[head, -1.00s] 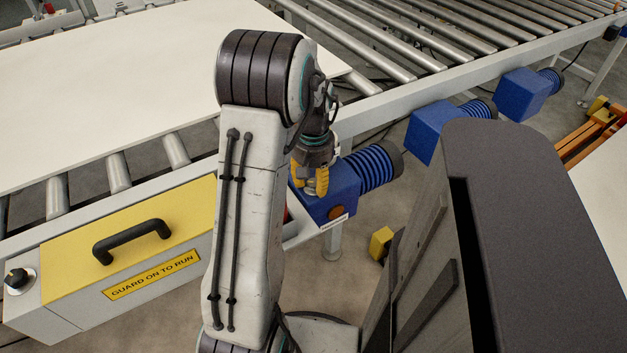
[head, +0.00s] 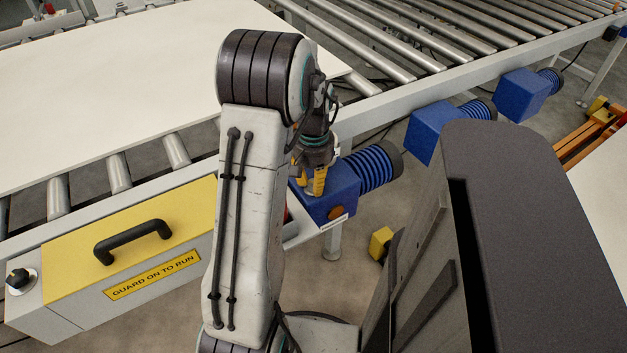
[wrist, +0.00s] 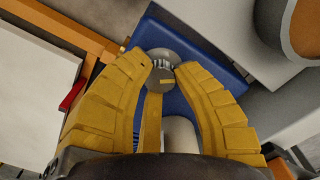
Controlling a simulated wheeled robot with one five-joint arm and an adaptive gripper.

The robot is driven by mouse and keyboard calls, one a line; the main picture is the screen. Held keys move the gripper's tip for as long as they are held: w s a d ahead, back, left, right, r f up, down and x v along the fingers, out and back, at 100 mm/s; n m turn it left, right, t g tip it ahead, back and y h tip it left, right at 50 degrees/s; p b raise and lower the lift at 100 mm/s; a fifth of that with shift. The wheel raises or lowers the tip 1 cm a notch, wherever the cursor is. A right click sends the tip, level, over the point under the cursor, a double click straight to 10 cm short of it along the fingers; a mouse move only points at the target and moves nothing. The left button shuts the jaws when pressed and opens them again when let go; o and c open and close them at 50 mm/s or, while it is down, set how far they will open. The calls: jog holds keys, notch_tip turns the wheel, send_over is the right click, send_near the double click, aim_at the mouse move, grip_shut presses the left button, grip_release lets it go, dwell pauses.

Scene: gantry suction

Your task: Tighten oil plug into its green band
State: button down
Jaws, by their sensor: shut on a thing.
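In the head view my gripper (head: 313,184) points down onto the near blue housing (head: 338,186), and the plug is mostly hidden there by the fingers. No green band can be made out in either view.
The near housing sits below the roller conveyor's rail, with a ribbed blue motor (head: 372,168) beside it. A yellow guard box (head: 135,238) with a black handle stands at left. Two more blue drives (head: 436,130) (head: 526,92) lie further right along the rail.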

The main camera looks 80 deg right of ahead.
aim_at(313, 182)
jog(key=c, duration=0.9)
grip_release()
jog(key=shift+c, duration=0.2)
notch_tip(313, 182, up, 12)
dwell(0.6)
